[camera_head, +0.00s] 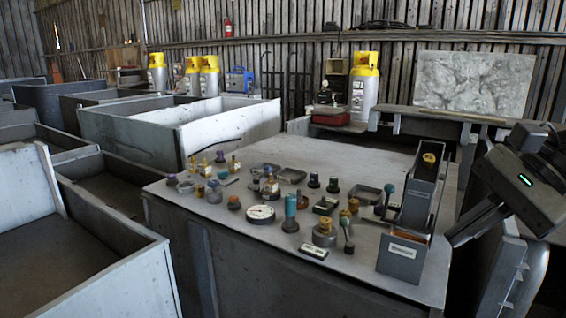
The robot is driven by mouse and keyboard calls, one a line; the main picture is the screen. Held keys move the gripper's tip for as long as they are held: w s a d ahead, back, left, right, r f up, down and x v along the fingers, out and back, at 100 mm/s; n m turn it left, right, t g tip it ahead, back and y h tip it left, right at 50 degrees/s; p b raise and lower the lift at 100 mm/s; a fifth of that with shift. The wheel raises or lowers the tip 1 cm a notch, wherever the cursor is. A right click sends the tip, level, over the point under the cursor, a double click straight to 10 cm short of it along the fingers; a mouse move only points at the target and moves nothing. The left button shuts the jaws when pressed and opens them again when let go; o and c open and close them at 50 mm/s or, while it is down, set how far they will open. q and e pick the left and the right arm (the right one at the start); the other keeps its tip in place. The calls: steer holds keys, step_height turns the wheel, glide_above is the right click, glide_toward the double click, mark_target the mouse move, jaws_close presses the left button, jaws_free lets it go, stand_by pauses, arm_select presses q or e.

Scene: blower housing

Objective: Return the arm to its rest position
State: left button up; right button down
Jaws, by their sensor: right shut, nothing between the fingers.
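My right gripper (455,236) is at the right edge of the head view, its dark body with a green light tilted and its fingers angled down to the left. It is shut and empty, just right of the grey bins at the table's right end. The front bin (402,258) carries a white label; a taller bin (417,205) behind it has a yellow-topped part (429,160) at its top. Whether the fingers touch the table cannot be told. My left gripper is not in view.
The grey table (375,150) holds many small parts, including a round dial gauge (261,213), a teal cylinder (291,212) and shallow trays. Large open crates (180,125) stand at left. Yellow-topped cylinders (364,85) stand behind.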

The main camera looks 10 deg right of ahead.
step_height(320, 180, down, 20)
steer(key=w+a+m+t+y, duration=0.1)
steer(key=m+t, duration=0.5)
steer(key=m, duration=1)
steer(key=w+a+r+m+t+y, duration=0.15)
steer(key=m+t, duration=0.55)
steer(key=m, duration=0.9)
steer(key=s+a+f+m+g+h, duration=0.2)
steer(key=s+a+f+m, duration=0.3)
steer(key=f+m, duration=0.4)
steer(key=s+a+f+m+g+h, duration=0.3)
steer(key=s+a+f+m+h, duration=0.2)
steer(key=f+m, duration=0.5)
steer(key=s+a+m, duration=0.1)
steer(key=a+m, duration=0.1)
steer(key=m, duration=0.2)
steer(key=shift+s+m, duration=0.2)
steer(key=shift+m, duration=0.1)
steer(key=shift+a, duration=0.1)
